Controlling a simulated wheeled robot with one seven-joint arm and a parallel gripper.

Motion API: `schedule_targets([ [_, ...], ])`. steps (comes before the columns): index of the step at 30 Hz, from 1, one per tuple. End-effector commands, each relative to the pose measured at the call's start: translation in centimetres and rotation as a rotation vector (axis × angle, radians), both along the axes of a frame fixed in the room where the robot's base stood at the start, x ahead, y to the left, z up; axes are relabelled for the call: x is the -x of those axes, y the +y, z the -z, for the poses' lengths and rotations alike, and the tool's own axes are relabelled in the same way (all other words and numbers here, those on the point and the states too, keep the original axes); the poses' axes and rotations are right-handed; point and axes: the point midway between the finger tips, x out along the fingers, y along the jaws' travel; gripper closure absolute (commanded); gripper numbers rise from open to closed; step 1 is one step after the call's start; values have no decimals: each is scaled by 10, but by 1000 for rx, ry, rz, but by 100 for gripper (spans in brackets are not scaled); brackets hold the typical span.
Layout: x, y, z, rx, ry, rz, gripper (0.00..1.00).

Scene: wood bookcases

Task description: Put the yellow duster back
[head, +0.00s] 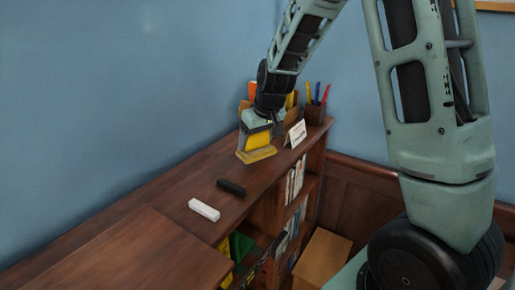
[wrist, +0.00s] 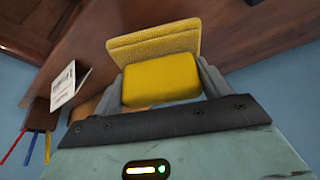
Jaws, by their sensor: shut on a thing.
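The yellow duster (wrist: 160,80) is a smooth yellow block between the two fingers of my gripper (wrist: 158,88), which is shut on it. A wider, textured yellow pad (wrist: 155,42) shows just beyond the block in the wrist view. In the head view my gripper (head: 257,138) points down over the far part of the bookcase top (head: 155,190), with the duster (head: 259,141) in its fingers. The dull yellow pad (head: 257,155) shows right under the block, at the wood. I cannot tell whether pad and block are one piece, or whether the pad touches the wood.
A black block (head: 231,187) and a white block (head: 204,210) lie nearer on the top. A small white card (head: 296,133) and a pen holder (head: 315,113) stand close right of my gripper. A blue wall (head: 130,90) runs behind. Books (head: 295,180) fill shelves below.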

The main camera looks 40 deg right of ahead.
Motion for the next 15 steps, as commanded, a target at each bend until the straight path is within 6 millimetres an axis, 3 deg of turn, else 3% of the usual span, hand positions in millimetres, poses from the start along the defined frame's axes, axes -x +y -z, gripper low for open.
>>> schedule_targets([
  [7, 1, 0, 32, -2, 4, 1, 45],
  [15, 0, 0, 37, 0, 0, 0, 45],
])
